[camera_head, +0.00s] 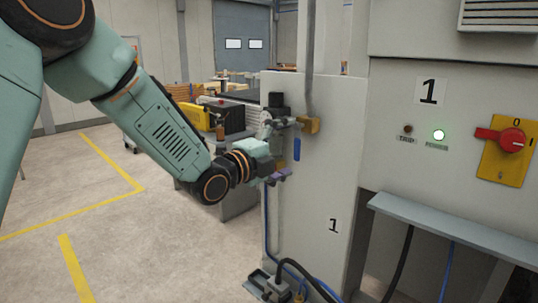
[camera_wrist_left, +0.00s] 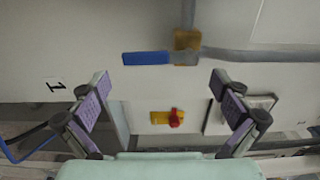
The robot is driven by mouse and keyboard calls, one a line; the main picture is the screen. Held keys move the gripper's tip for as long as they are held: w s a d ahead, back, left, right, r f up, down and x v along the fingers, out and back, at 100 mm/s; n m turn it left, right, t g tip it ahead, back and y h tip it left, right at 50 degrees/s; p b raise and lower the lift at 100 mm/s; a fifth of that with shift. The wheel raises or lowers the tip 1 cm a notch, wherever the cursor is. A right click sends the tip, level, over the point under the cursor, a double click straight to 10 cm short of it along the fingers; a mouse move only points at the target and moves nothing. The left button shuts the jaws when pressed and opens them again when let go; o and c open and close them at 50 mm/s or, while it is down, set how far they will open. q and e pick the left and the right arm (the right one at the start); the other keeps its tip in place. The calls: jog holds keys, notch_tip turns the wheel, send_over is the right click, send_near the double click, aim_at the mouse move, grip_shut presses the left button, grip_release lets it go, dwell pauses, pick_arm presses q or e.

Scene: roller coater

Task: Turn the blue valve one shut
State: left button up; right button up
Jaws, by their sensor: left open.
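The blue valve handle (camera_head: 296,149) hangs straight down on the side of the grey cabinet, below a yellow fitting (camera_head: 309,125) on a grey pipe. In the left wrist view the blue handle (camera_wrist_left: 147,58) lies level across the picture, ahead of the fingers, with the yellow fitting (camera_wrist_left: 187,37) at its right end. My left gripper (camera_head: 278,176) is just left of and below the handle in the head view. Its purple-padded fingers are wide apart and empty in the left wrist view (camera_wrist_left: 160,83). They appear apart from the handle. My right gripper is not in view.
A red knob on a yellow plate (camera_head: 511,140), a lit power lamp (camera_head: 439,135) and a grey ledge (camera_head: 460,226) are on the cabinet front at right. A foot pedal (camera_head: 268,285) and cables lie below. A yellow-and-black machine (camera_head: 205,116) stands behind my arm.

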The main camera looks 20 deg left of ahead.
aim_at(298, 143)
pick_arm(q)
jog(key=v, duration=0.7)
jog(key=shift+s, duration=0.25)
jog(key=shift+w+r, duration=0.1)
jog(key=shift+x, duration=5.95)
